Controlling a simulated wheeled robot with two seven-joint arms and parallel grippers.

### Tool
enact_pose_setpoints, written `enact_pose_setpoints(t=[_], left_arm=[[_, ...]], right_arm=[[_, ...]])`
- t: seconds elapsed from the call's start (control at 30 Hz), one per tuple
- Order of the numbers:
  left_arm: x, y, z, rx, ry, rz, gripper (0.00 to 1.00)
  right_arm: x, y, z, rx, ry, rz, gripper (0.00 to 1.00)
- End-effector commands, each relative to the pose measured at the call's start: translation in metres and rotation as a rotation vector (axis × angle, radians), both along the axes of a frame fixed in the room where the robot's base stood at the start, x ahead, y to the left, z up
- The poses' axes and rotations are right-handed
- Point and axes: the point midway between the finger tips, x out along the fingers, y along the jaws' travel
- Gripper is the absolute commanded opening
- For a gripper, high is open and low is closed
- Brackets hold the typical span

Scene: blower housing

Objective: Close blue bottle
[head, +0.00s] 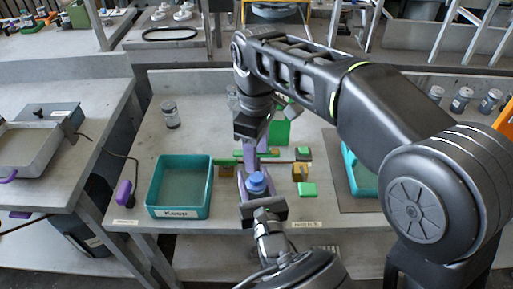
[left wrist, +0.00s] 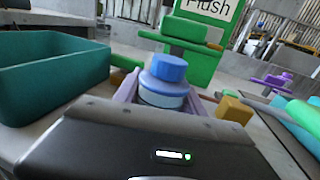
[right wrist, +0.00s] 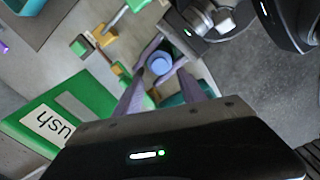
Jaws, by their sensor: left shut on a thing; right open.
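The blue bottle (head: 257,184) stands upright between the purple fingers of my left gripper (head: 256,186), which is shut on it, near the table's front. In the left wrist view its blue cap (left wrist: 168,68) sits on top, above a pale ring; I cannot tell how tight it is. My right gripper (head: 250,152) points down above and behind the bottle. In the right wrist view its purple fingers (right wrist: 160,90) are apart, with the cap (right wrist: 160,64) showing beyond the gap between them. They look empty and clear of the cap.
A teal bin (head: 209,190) stands left of the bottle, and another teal tray (head: 349,170) at right. Green and yellow blocks (head: 307,189) lie right of the bottle. A green box with a label (left wrist: 190,30) stands behind it. A grey jar (head: 170,115) stands at back left.

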Motion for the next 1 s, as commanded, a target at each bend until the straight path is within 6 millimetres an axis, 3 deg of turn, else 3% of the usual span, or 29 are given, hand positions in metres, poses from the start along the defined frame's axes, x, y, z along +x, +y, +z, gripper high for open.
enact_pose_setpoints(t=[0.5,0.87,1.0], left_arm=[[0.000,0.000,0.000,0.000,0.000,0.000,0.00],[0.000,0.000,0.000,0.000,0.000,0.000,0.00],[0.000,0.000,0.000,0.000,0.000,0.000,0.00]], right_arm=[[0.000,0.000,-0.066,-0.002,0.001,0.000,0.48],[0.000,0.000,-0.072,0.001,-0.001,-0.001,0.48],[0.000,0.000,-0.071,0.001,-0.001,-0.001,0.38]])
